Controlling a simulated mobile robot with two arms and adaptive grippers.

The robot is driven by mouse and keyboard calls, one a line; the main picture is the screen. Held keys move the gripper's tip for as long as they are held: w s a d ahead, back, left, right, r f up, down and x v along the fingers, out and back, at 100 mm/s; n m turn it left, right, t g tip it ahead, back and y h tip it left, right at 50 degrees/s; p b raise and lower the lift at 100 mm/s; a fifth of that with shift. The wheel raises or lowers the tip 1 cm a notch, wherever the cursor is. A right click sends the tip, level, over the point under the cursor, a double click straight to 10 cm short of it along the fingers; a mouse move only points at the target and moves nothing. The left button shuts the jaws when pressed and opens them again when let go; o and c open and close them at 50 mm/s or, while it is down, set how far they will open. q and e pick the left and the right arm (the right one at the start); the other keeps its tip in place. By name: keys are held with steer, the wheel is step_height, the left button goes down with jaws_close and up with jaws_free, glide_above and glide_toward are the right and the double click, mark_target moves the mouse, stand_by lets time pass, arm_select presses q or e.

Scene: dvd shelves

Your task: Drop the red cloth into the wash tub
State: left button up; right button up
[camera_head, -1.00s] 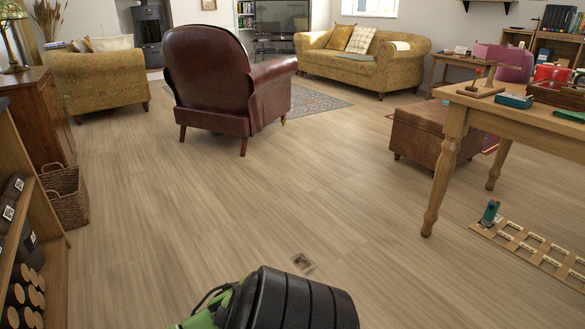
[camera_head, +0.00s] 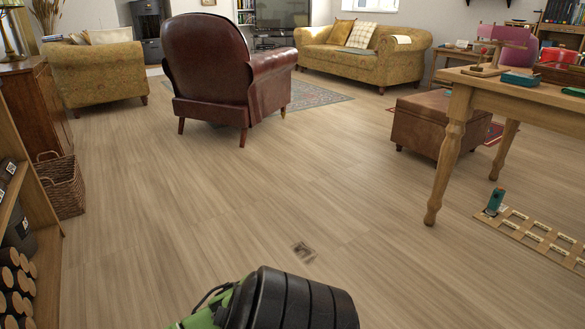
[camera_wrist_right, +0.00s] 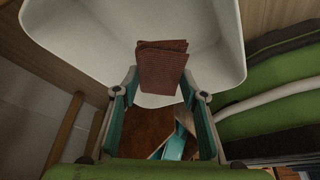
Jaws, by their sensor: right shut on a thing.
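A folded dark-red cloth (camera_wrist_right: 162,66) shows in the right wrist view, between the tips of my right gripper (camera_wrist_right: 160,85). The teal fingers of this gripper are shut on it. Behind the cloth is a large white, curved, bowl-like surface (camera_wrist_right: 75,30) with a rounded edge. I cannot tell for sure whether it is the wash tub. No tub or cloth shows in the head view. My left gripper is not in view.
A wooden table (camera_head: 478,80) with several small items stands at right, above a ladder-like wooden track (camera_head: 530,235) on the floor. A leather armchair (camera_head: 210,70), a brown ottoman (camera_head: 415,130) and a wicker basket (camera_head: 62,188) stand around.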

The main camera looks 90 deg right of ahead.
steer(key=o, duration=1.1)
steer(key=shift+c, duration=0.2)
steer(key=shift+d, duration=0.1)
steer(key=v, duration=1.1)
steer(key=shift+r, duration=0.45)
